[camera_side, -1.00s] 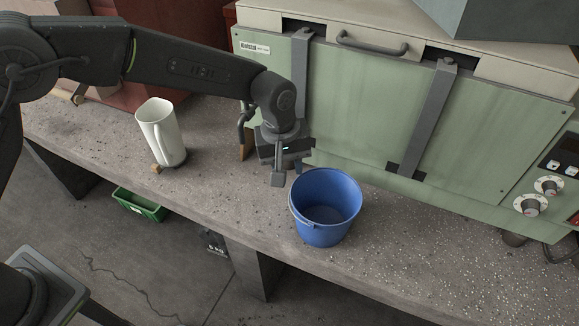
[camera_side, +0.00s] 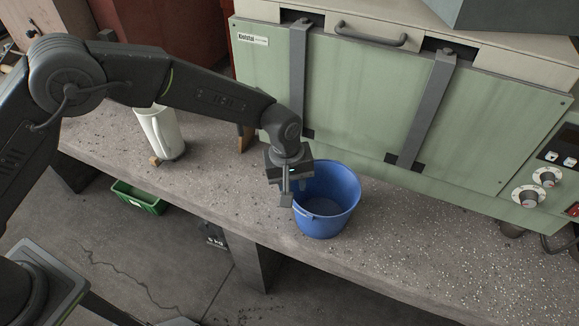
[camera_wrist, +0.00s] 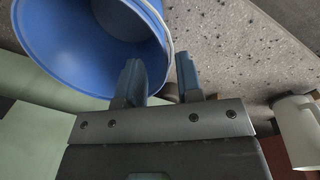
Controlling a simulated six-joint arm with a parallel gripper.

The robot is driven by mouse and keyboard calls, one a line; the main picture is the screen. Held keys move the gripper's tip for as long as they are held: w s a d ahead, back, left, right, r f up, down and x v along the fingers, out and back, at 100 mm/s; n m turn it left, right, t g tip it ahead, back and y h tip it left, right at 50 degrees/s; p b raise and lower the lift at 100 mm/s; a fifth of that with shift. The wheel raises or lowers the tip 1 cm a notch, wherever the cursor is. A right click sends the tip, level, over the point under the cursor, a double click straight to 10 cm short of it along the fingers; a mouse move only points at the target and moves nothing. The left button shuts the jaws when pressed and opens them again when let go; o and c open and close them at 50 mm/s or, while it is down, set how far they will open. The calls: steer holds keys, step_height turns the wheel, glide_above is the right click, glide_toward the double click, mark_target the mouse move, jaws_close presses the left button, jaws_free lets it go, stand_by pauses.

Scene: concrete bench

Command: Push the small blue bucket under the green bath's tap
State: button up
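The small blue bucket (camera_side: 328,203) stands upright on the bench in front of the green bath (camera_side: 345,115). My gripper (camera_side: 293,192) points down at the bucket's left edge in the side view. In the wrist view the bucket (camera_wrist: 75,45) fills the upper left. There my gripper (camera_wrist: 160,75) is open, with a gap between its fingers. One finger overlaps the bucket's inside and the other is outside the rim, which passes between them. I cannot tell whether either touches. A dark fitting (camera_side: 513,228) sits low under the bath's right end; I cannot tell whether it is the tap.
A white jug (camera_side: 163,133) stands on the bench to the left, beside a small wooden block; it also shows in the wrist view (camera_wrist: 298,130). The bench (camera_side: 420,245) is clear right of the bucket. Its front edge drops to the floor, where a green crate (camera_side: 138,197) stands.

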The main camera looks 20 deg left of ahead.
steer(key=f, duration=0.6)
steer(key=shift+w+d+f, duration=0.2)
steer(key=shift+d, duration=0.1)
steer(key=shift+c, duration=0.2)
jaws_close()
